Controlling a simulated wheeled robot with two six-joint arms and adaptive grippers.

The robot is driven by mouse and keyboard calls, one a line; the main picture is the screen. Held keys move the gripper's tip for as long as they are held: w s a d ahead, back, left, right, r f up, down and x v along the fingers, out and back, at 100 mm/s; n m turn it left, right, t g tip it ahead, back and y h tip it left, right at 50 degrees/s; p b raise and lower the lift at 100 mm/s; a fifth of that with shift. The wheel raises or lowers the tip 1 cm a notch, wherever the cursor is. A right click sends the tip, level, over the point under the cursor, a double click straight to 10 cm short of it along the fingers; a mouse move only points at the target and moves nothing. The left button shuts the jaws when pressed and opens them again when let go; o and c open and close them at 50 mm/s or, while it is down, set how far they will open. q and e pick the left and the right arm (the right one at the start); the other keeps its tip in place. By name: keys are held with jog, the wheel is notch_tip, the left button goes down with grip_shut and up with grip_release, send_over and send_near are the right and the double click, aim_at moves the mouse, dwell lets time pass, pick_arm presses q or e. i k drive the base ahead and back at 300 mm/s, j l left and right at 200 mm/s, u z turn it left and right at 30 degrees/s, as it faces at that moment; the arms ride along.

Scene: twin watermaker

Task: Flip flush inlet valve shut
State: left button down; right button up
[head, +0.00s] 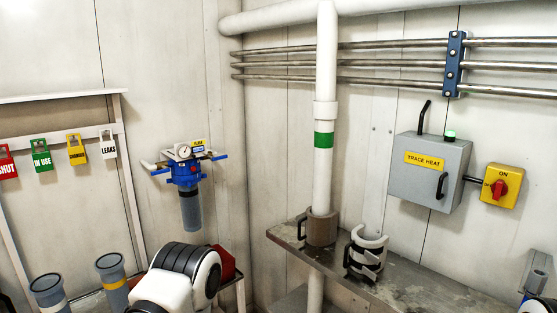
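A blue filter head (186,172) with a round gauge (184,151) and a dark grey bowl (190,210) hangs on the wall left of the corner. A blue lever (161,171) shows on its left side and another blue lever (219,157) on its right, near a small yellow tag (198,143) too small to read surely. Both levers look roughly level; which one is the inlet valve I cannot tell. A white and black arm part, which looks like mine, rises at the bottom below the filter. Neither gripper's fingers show.
A metal shelf (406,287) holds a grey clamp-like piece (365,253) beside a white pipe (323,175). A grey trace heat box (431,172) and yellow switch (499,187) are at right. Hanging tags (41,154) and grey cartridges (112,280) are at left.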

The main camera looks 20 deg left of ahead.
aim_at(212, 158)
jog(key=i+j+z, duration=0.1)
jog(key=j, duration=0.25)
jog(key=i+j, duration=0.3)
jog(key=i+j+z, duration=0.15)
jog(key=j, duration=0.25)
jog(key=i+j+z, duration=0.1)
jog(key=j, duration=0.25)
jog(key=i, duration=0.1)
